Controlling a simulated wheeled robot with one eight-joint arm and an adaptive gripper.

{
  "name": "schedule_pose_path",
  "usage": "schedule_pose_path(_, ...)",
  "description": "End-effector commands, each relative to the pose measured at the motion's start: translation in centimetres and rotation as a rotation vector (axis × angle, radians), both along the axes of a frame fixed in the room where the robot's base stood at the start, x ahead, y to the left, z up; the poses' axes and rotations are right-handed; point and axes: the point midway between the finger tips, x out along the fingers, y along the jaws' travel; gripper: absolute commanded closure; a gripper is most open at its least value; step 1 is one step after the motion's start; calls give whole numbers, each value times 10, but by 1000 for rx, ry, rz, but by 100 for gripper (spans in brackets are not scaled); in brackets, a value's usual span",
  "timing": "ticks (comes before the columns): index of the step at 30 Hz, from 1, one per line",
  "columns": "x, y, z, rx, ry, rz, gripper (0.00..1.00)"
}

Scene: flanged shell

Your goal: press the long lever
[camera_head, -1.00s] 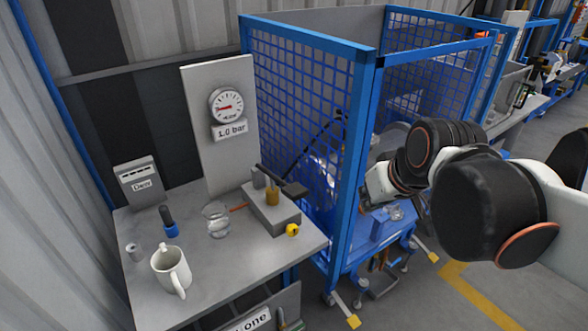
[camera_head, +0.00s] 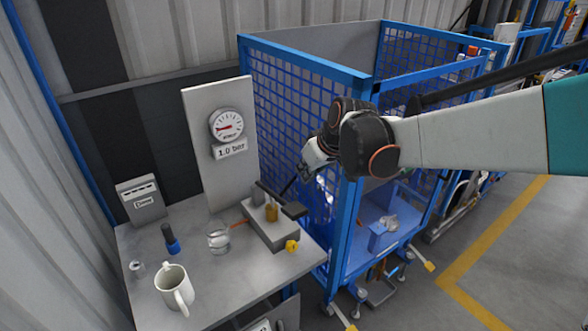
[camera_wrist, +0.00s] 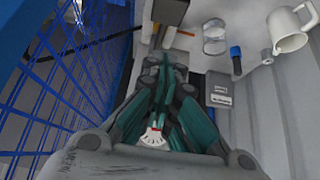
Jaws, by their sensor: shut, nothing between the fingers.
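A thick black bar (camera_head: 292,210) and a brass cylinder (camera_head: 271,212) sit on top of the block.
Blue mesh fencing (camera_head: 300,120) stands close behind and right of the block. A gauge (camera_head: 226,125) is on an upright panel. A glass jar (camera_head: 218,237), blue-black tool (camera_head: 171,240), white mug (camera_head: 174,288) and counter box (camera_head: 141,200) stand on the bench (camera_head: 215,285).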

Motion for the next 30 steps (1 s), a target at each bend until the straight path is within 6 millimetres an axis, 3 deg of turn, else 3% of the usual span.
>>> schedule_pose_path(14,4,3,-6,0,0,2,100)
schedule_pose_path(30,47,32,-88,1,-1,1,100)
